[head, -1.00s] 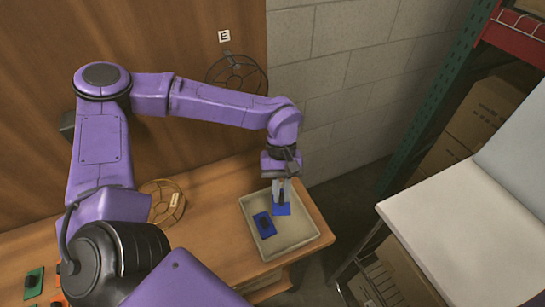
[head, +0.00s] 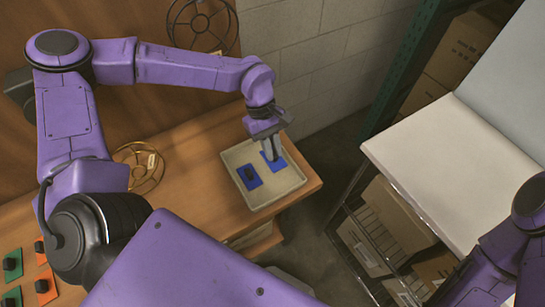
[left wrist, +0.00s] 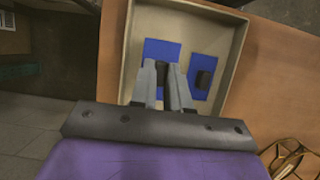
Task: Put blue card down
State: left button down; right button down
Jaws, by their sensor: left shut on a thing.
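The blue card (head: 279,164) is inside the beige tray (head: 291,192), towards its far right side. In the left wrist view the card (left wrist: 160,48) lies flat in the tray (left wrist: 238,50) under the fingertips (left wrist: 163,72). I cannot tell whether it touches the tray floor. A second blue card (head: 249,182) with a black knob lies apart beside it; it also shows in the left wrist view (left wrist: 203,88). My right gripper is not in view.
The tray stands on a wooden table (head: 190,160) near its right end. A brass-coloured wire ring (head: 158,165) lies left of it. Green and orange cards (head: 43,285) with black knobs lie at the lower left. A white-topped rack (head: 450,165) stands right, across a gap.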

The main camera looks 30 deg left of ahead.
pick_arm(q)
jog(key=shift+w+f+b, duration=0.3)
jog(key=shift+f, duration=0.2)
notch_tip(320, 180, down, 4)
jog(key=b, duration=0.3)
jog(key=shift+w+a+r+b, duration=0.15)
jog(key=shift+r+b, duration=0.1)
jog(key=shift+b, duration=0.05)
jog(key=shift+r+p, duration=0.2)
jog(key=shift+p, duration=0.1)
jog(key=c, duration=1.1)
grip_release()
jog(key=shift+f, duration=0.1)
jog(key=v, duration=1.2)
jog(key=shift+b, duration=0.4)
